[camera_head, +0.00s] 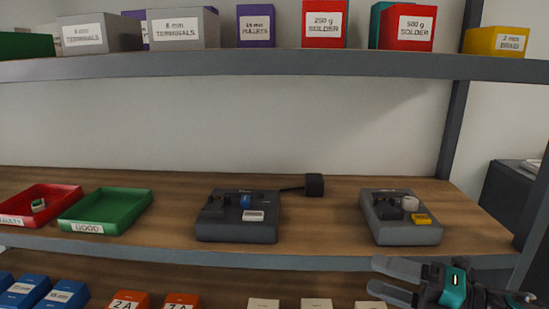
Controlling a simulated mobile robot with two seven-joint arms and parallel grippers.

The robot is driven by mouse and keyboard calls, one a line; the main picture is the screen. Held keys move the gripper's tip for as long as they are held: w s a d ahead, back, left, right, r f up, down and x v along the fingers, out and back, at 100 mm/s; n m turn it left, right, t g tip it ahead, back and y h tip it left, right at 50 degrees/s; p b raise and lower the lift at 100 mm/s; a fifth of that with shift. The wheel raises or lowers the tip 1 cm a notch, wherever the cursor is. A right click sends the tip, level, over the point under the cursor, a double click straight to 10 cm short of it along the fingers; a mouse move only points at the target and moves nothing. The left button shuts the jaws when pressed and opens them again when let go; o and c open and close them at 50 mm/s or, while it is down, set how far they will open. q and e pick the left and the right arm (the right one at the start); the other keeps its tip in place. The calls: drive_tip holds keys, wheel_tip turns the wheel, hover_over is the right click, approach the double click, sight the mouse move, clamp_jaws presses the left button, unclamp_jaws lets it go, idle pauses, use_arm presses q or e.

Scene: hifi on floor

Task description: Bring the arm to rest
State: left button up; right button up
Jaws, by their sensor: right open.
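My right gripper (382,277) is at the lower right, in front of the shelf's front edge. Its fingers point left and stand apart, with nothing seen between them. My left gripper is not in view.
The middle shelf (330,234) holds a red FAULTY tray (66,193) with a small item in it, a green GOOD tray (132,199), and two dark grey devices (238,232) (412,236). A black block (315,185) stands behind. Labelled boxes line the upper shelf (270,64); blue and orange bins sit below.

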drive_tip(key=s+a+f+m+h+p, duration=0.1)
drive_tip(key=s+f+m+h, duration=0.3)
drive_tip(key=f+m, duration=0.3)
drive_tip(key=s+a+f+m+h+p, duration=0.1)
drive_tip(key=s+f+m+h+p, duration=0.1)
drive_tip(key=s+f+m+h, duration=0.2)
drive_tip(key=s+a+f+m+t+h+p, duration=0.1)
drive_tip(key=s+f+m+h, duration=0.4)
drive_tip(key=f+m, duration=0.6)
drive_tip(key=m, duration=0.7)
drive_tip(key=shift+s+p, duration=0.15)
drive_tip(key=shift+p, duration=0.2)
